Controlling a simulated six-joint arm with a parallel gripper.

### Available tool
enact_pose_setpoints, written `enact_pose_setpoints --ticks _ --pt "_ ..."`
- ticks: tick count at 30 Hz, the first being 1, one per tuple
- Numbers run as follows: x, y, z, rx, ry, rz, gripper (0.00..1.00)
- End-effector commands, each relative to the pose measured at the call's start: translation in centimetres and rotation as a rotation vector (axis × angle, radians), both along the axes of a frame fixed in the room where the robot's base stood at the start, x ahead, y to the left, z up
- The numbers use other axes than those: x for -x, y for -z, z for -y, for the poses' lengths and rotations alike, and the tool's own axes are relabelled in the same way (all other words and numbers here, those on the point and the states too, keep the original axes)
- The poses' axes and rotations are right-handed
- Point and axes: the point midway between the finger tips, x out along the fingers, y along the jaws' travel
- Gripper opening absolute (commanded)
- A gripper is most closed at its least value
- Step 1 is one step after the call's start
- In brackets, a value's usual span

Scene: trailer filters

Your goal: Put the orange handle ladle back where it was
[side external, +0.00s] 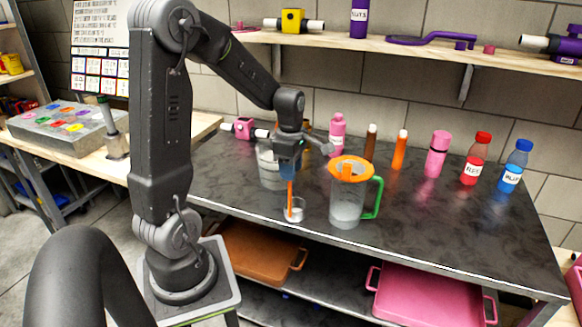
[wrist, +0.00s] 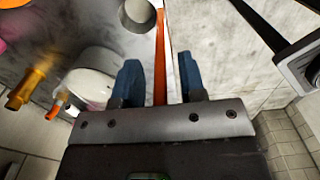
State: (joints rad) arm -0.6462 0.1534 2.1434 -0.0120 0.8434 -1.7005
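The orange handle ladle (side external: 290,195) stands nearly upright, its lower end in or right behind a small clear cup (side external: 294,214) on the dark table. My gripper (side external: 288,170) points down over its top end. In the wrist view the orange handle (wrist: 160,70) runs between the two blue fingers of my gripper (wrist: 160,83), with a visible gap on each side. The fingers look open around the handle. The ladle's bowl is not clear in either view.
A clear pitcher (side external: 347,205) with an orange lid and green handle stands just right of the cup. A clear container (side external: 270,168) stands behind my gripper. Several bottles, including a pink one (side external: 437,155), line the back. The table's front right (side external: 440,235) is clear.

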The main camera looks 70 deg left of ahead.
Motion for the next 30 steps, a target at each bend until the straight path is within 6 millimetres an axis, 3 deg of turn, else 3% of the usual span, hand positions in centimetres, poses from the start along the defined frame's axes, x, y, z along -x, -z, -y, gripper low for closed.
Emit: enact_pose_setpoints --ticks 7,11,24,30 --pt "0.0 -0.1 0.0 -0.001 0.0 0.001 0.38" --pt "0.0 -1.2 0.0 -0.002 0.0 0.004 0.38" --pt "0.0 -9.8 -0.1 -0.003 0.0 0.004 0.38" --pt "0.1 -12.0 -0.1 -0.001 0.0 0.001 0.38"
